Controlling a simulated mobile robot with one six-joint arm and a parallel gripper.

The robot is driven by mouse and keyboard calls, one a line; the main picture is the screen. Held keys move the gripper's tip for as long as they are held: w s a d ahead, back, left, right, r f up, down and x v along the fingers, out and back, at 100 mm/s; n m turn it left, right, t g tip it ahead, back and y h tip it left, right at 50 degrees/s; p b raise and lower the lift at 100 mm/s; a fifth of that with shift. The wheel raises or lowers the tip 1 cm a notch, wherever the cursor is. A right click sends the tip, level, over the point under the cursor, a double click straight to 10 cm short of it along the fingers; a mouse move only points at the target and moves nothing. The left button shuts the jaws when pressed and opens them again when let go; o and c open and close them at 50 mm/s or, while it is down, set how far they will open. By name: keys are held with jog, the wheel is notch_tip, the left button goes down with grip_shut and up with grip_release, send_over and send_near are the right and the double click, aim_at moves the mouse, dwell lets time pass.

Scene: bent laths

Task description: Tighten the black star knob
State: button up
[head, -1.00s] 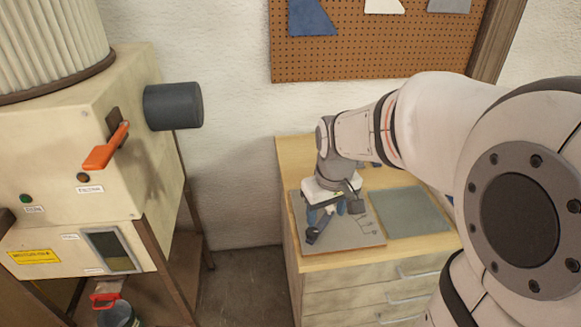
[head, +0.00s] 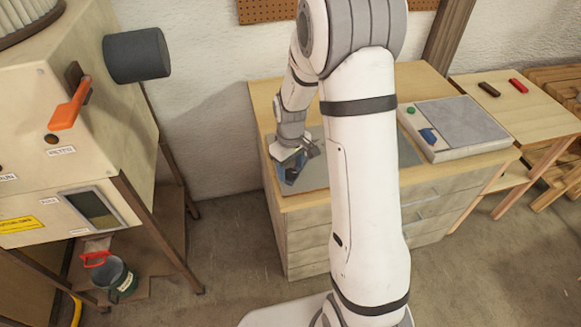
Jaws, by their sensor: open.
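My gripper (head: 292,176) points down over the left part of a wooden-topped cabinet (head: 263,92), low over a grey board (head: 316,183). Its jaws are open, with dark and blue parts showing around the fingers. I cannot tell whether the blue belongs to the gripper or to something on the board. I cannot make out the black star knob; the gripper and my arm cover much of the board. Whether the fingers touch anything is too small to tell.
A grey-topped panel (head: 465,122) with green and blue parts lies right of my arm. A side table (head: 505,104) holds small brown and red pieces. At left stands a machine with an orange lever (head: 70,106); a red-handled pot (head: 118,281) is below. Floor is clear at lower right.

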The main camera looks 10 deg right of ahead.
jog(key=shift+f, duration=0.65)
jog(key=c, duration=1)
